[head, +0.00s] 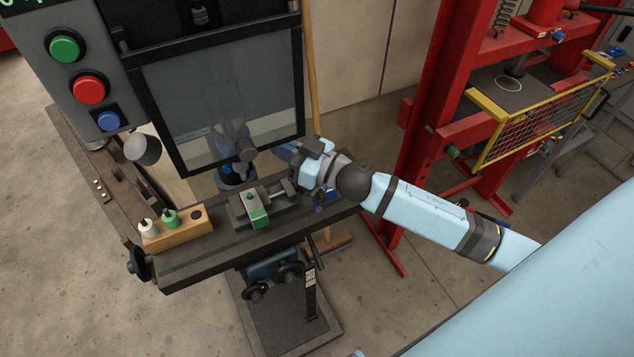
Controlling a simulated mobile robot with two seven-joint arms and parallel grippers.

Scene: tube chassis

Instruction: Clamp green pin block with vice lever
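The vice (237,212) sits on the machine table below the clear guard. A green block (259,217) lies at the front of the vice, with a small green pin (250,196) at the vice's top. I cannot tell how tightly the jaws hold it. My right gripper (301,172) is at the right end of the vice, where the lever side is. Its fingers are small and partly hidden, so I cannot tell whether they are open or touch the lever. The lever itself is not clearly visible. My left gripper is not in view.
A wooden block (180,236) at the table's left holds a white pin (148,227) and a green pin (170,218), beside an empty hole. The clear guard (220,95) hangs behind the vice. A red press frame (425,150) stands at the right.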

